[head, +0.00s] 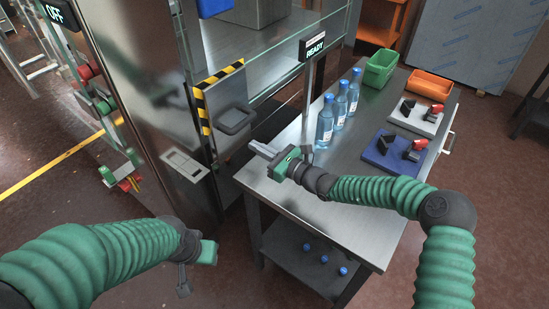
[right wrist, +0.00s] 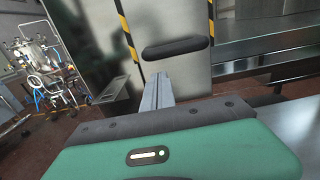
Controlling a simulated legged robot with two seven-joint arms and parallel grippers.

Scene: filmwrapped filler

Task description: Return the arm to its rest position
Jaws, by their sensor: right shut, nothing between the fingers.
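My right arm comes in from the right in the head view, green and ribbed. Its gripper (head: 262,149) is over the left edge of the steel table (head: 268,178), its fingers pointing left toward the machine. The fingers are together with nothing between them. In the right wrist view the shut fingers (right wrist: 157,92) point at the machine's dark handle (right wrist: 176,47), which also shows in the head view (head: 235,118). My left arm is at the lower left, and its gripper (head: 196,268) hangs low in front of the machine. Its fingertips are too unclear to judge.
Several blue bottles (head: 325,122) stand upright on the table. The steel machine (head: 150,90) is at the left.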

